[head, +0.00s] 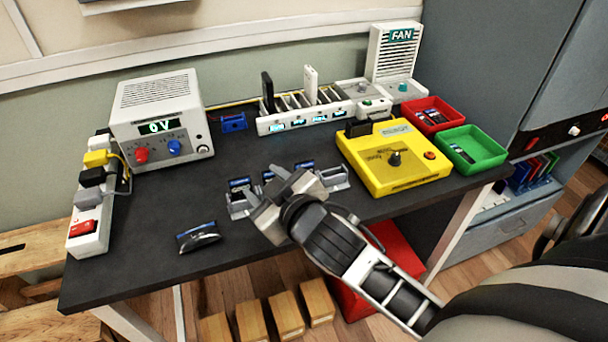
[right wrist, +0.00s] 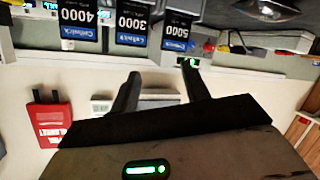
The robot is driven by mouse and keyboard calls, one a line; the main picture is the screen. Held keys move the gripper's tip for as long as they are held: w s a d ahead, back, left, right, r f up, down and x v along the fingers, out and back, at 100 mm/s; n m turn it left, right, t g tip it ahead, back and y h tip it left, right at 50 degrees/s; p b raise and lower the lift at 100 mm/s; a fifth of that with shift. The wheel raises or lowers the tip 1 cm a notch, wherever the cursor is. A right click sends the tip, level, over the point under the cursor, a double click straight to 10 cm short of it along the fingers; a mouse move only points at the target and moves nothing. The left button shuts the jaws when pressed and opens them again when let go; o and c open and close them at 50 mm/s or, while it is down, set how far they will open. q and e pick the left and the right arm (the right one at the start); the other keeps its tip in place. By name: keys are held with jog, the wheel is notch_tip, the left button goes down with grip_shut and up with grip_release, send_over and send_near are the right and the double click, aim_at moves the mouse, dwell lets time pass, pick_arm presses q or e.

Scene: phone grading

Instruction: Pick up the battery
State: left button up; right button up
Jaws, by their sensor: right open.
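Several batteries with dark and blue faces sit in a grey holder (head: 335,178) on the dark table: one at the left (head: 240,184), one at the right (head: 303,166), the middle one partly hidden by my right gripper. In the right wrist view they show as labelled packs: "4000" (right wrist: 80,20), "3000" (right wrist: 132,25) and "5000" (right wrist: 177,32). My right gripper (head: 268,189) is open near the holder's front. In its wrist view the two fingers (right wrist: 160,74) are apart with no battery between them, short of the "3000" and "5000" packs. My left gripper is not in view.
A yellow tester (head: 410,175) stands right of the holder, with red (head: 455,128) and green (head: 490,158) trays beyond. A white power supply (head: 160,95) and power strip (head: 88,235) stand left. The front table edge is mostly clear.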

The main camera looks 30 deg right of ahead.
jog(key=w+a+r+n+t+y, duration=0.25)
jog(key=a+r+n+y, duration=0.2)
jog(key=r, duration=0.35)
jog(key=w+a+r+n+t+y, duration=0.2)
jog(key=a+r+n+t+y, duration=0.15)
jog(key=r+n+y, duration=0.35)
jog(key=a+r+n+g+y, duration=0.3)
jog(key=a+n+g+y, duration=0.2)
jog(key=n, duration=0.1)
jog(key=n+g+h, duration=1.1)
jog(key=g+h, duration=0.5)
jog(key=h, duration=0.1)
send_over(304, 164)
notch_tip(304, 164, down, 7)
jog(key=shift+y, duration=0.25)
jog(key=f, duration=0.9)
jog(key=shift+w+d, duration=0.2)
jog(key=shift+d, duration=0.05)
jog(key=shift+n, duration=0.25)
jog(key=shift+a+f+p, duration=0.15)
jog(key=shift+f+p, duration=0.6)
jog(key=shift+f, duration=2.35)
jog(key=c, duration=0.6)
